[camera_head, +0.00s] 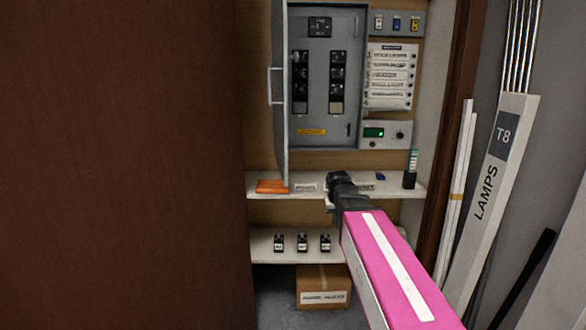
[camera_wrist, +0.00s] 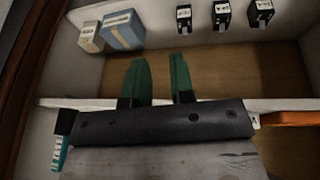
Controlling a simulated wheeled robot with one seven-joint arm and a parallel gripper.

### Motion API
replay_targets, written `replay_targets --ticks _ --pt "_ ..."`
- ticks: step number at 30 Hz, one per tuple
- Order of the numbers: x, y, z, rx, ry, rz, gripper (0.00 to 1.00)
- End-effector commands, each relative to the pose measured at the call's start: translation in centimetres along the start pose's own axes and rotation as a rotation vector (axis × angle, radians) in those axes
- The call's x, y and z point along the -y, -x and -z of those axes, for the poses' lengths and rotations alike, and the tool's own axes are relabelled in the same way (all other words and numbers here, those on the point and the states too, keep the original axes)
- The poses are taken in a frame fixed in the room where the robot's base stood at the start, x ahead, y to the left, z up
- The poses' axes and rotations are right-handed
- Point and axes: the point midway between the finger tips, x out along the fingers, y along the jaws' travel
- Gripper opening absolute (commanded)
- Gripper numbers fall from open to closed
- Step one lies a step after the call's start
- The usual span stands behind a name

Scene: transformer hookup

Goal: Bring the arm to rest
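My arm (camera_head: 390,265), pink with a white stripe, reaches from the lower right toward the shelves under the electrical panel. My gripper (camera_wrist: 160,78) shows two green fingers in the wrist view, apart, with nothing seen between them. In the head view only its dark wrist part shows near the upper shelf's front edge, and the fingers are hidden. In the wrist view the fingers lie across the edge of a shelf (camera_wrist: 85,103); I cannot tell whether they touch it.
The panel (camera_head: 325,75) has its grey door (camera_head: 280,110) swung open. An orange item (camera_head: 272,186) lies on the upper shelf. Several black modules (camera_head: 302,243) stand on the lower shelf, above a cardboard box (camera_head: 322,285). A lamps carton (camera_head: 500,165) leans at right. A brown surface (camera_head: 120,160) fills the left.

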Motion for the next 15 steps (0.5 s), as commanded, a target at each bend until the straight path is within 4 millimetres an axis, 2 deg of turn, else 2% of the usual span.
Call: replay_targets --ticks 1,6,15 --pt "-0.1 -1.4 -2.5 0.031 0.005 0.009 0.22" --pt "-0.2 -5.3 -8.9 0.119 0.019 0.040 0.22" --pt "-0.3 -10.0 -19.8 0.263 0.035 0.097 0.22"
